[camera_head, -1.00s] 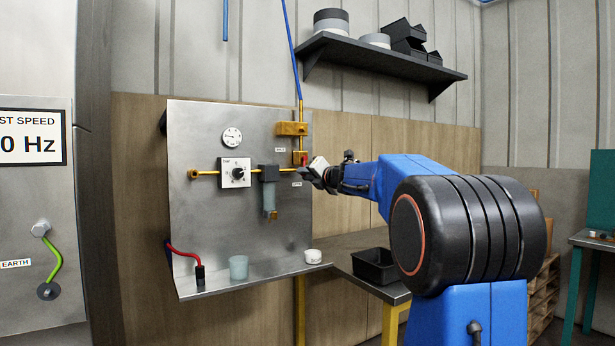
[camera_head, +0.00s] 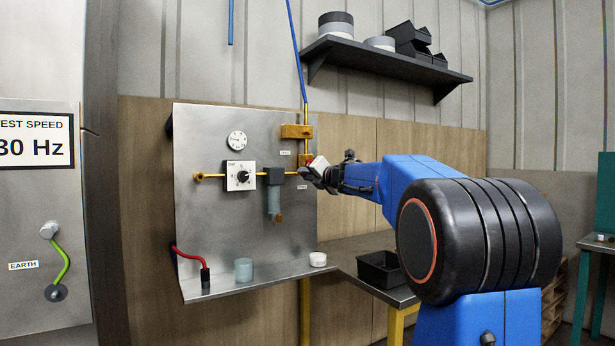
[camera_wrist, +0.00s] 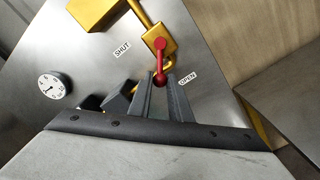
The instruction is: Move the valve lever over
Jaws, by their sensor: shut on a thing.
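The red valve lever (camera_wrist: 160,62) is on a brass valve body on the metal panel (camera_head: 215,130). In the wrist view its round lower end lies between the fingertips of my gripper (camera_wrist: 161,78), which is shut on it. The lever points down from its pivot, between the SHUT label (camera_wrist: 122,48) and the OPEN label (camera_wrist: 187,78). In the head view my gripper (camera_head: 306,172) is at the panel's right edge, and little of the lever shows past it.
A dial gauge (camera_head: 237,140), a white knob box (camera_head: 239,176) and a filter (camera_head: 274,195) are left of my gripper. A cup (camera_head: 243,269) and a white round pot (camera_head: 318,259) stand on the panel's ledge. A black bin (camera_head: 379,269) is below my arm.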

